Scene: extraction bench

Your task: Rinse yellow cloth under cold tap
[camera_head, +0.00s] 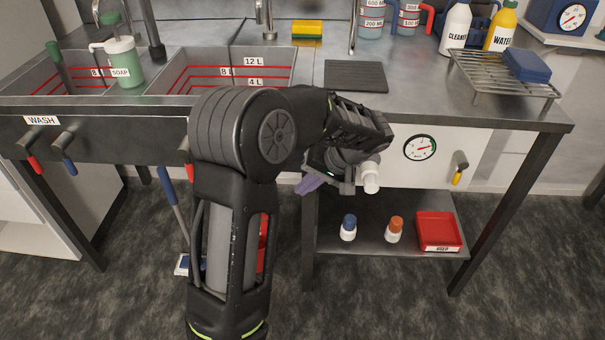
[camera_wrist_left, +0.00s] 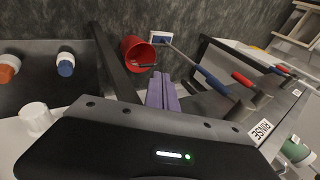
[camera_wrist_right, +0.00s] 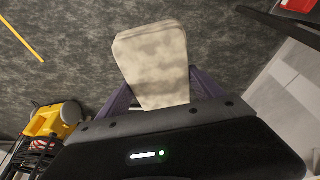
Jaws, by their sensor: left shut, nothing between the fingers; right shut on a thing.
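My left gripper (camera_head: 311,184) is shut and empty, below the bench's front edge. Its purple fingers show together in the left wrist view (camera_wrist_left: 162,94). A blue tap lever (camera_wrist_left: 213,80) and a red one (camera_wrist_left: 241,78) hang by the RINSE label (camera_wrist_left: 263,130), to the right of those fingers and apart from them. My right gripper (camera_wrist_right: 160,98) is shut on a pale cream, blotchy cloth-like pad (camera_wrist_right: 155,60), held over the floor; its colour is not clearly yellow. In the head view the right gripper and pad are out of sight. A spout (camera_head: 264,18) rises behind the sinks.
My left arm hides part of the rinse front in the head view. A soap bottle (camera_head: 120,60) stands at the sinks. A yellow sponge (camera_head: 307,29) lies behind, and a wire rack (camera_head: 490,75) stands at right. A red bucket (camera_wrist_left: 135,50) is on the floor.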

